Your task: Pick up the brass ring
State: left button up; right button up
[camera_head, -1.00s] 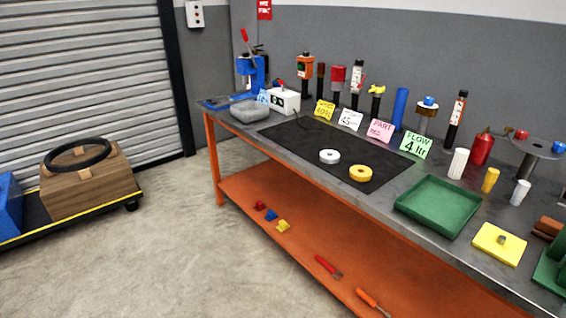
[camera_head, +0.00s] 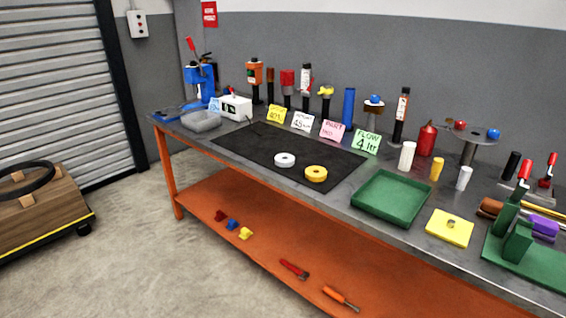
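A yellow, brass-coloured ring (camera_head: 316,174) lies flat on the black mat (camera_head: 252,137) on the workbench, near the mat's front right part. A white or silver ring (camera_head: 285,160) lies just to its left, apart from it. Both have a small hole in the middle. Neither of my grippers shows in the head view.
A green tray (camera_head: 391,198) is right of the mat, with a yellow plate (camera_head: 450,228) beyond it. Several bottles, cylinders and cards line the back. The orange lower shelf (camera_head: 200,190) holds small parts and tools. A cart with a box (camera_head: 35,220) stands left.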

aim_at(313, 175)
jog(key=i+l, duration=0.2)
jog(key=i+l+u, duration=0.2)
jog(key=l, duration=0.15)
jog(key=i+l+u, duration=0.2)
jog(key=l, duration=0.15)
jog(key=i+l+u, duration=0.2)
jog(key=l, duration=0.15)
jog(key=l+u, duration=0.2)
jog(key=l, duration=0.15)
